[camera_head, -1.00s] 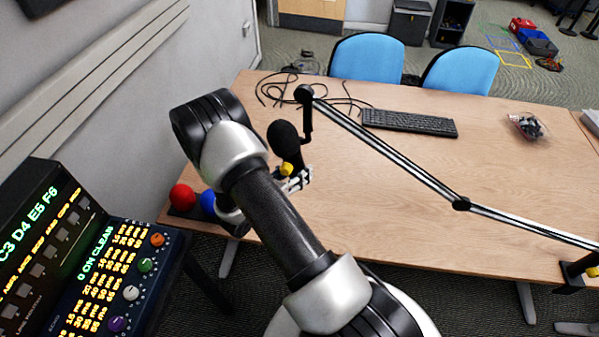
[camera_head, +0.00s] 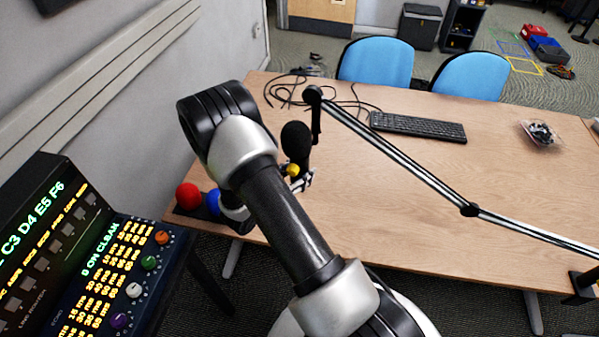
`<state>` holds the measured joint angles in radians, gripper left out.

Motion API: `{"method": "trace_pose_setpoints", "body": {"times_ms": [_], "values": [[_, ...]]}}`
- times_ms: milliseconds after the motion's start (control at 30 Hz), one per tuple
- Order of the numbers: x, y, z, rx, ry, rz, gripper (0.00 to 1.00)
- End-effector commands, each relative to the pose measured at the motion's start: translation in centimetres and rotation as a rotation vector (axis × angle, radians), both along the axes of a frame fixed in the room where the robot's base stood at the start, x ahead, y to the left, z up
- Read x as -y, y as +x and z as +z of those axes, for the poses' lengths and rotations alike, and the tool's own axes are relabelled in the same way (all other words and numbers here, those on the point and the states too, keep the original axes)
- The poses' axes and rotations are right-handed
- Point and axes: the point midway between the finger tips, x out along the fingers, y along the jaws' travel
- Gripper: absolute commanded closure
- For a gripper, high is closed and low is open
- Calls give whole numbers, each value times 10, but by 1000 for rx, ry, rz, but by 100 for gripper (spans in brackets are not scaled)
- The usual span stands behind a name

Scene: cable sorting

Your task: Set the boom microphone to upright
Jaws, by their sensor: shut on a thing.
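The boom microphone (camera_head: 297,138) has a black foam head and hangs at the left end of a long jointed boom arm (camera_head: 395,158). Its head points up and the body looks close to upright. The boom arm runs right to a clamp (camera_head: 582,284) at the table's right front edge. My gripper (camera_head: 303,180) is at the lower part of the microphone, by a small yellow part (camera_head: 292,170), and is shut on the microphone. My arm hides part of the gripper and the microphone's lower end.
A red ball (camera_head: 188,196) and a blue ball (camera_head: 212,202) sit at the table's left corner. Black cables (camera_head: 290,92) and a keyboard (camera_head: 418,127) lie at the back. A clear bag (camera_head: 541,133) lies at the right. A lit console (camera_head: 90,260) stands at the lower left.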

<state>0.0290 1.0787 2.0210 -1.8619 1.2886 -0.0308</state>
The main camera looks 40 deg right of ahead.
Motion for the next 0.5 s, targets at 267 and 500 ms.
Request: {"method": "trace_pose_setpoints", "body": {"times_ms": [267,500], "values": [[-1,2,0,11,5,-1,97],[0,1,0,8,3,0,38]]}}
